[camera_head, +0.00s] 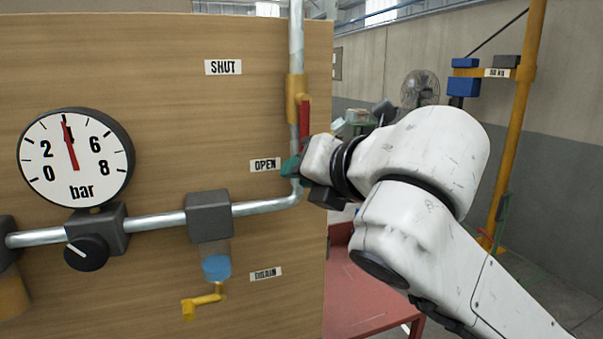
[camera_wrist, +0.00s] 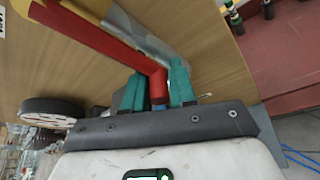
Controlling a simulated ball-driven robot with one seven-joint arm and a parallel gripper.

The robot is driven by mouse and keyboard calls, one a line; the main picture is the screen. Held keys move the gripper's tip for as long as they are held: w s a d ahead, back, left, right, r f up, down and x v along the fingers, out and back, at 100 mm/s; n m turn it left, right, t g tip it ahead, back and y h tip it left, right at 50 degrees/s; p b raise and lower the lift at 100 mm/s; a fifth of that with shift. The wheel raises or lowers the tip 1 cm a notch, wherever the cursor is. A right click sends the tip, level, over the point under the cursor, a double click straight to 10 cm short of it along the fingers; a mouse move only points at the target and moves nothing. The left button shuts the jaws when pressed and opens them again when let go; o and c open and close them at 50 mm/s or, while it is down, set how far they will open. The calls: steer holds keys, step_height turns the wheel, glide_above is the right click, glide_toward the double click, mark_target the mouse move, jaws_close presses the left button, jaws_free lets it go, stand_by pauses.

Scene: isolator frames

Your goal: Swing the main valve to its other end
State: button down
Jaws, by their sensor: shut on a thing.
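The main valve has a yellow body (camera_head: 295,92) on the vertical steel pipe, at the right edge of the wooden panel. Its red lever (camera_head: 304,120) points down along the pipe, with its lower end near the OPEN label (camera_head: 265,165). The SHUT label (camera_head: 223,67) is higher up, left of the pipe. My gripper (camera_head: 292,166) is at the lever's lower end, partly hidden by my arm. In the wrist view its teal fingers (camera_wrist: 156,86) are shut on the end of the red lever (camera_wrist: 105,45), one on each side.
A pressure gauge (camera_head: 75,158) reads about 4 bar at the left. A black knob (camera_head: 86,252) and a yellow drain tap (camera_head: 203,300) sit lower on the panel. A red table (camera_head: 365,300) stands behind, right of the panel. A yellow post (camera_head: 518,120) is farther right.

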steer(key=shift+w+d+r, duration=0.1)
steer(key=shift+d, duration=0.1)
steer(key=c, duration=1.1)
jaws_free()
steer(key=shift+o, duration=0.2)
steer(key=b+v, duration=0.1)
steer(key=v, duration=0.9)
steer(key=shift+s+d, duration=0.2)
steer(key=shift+s, duration=0.15)
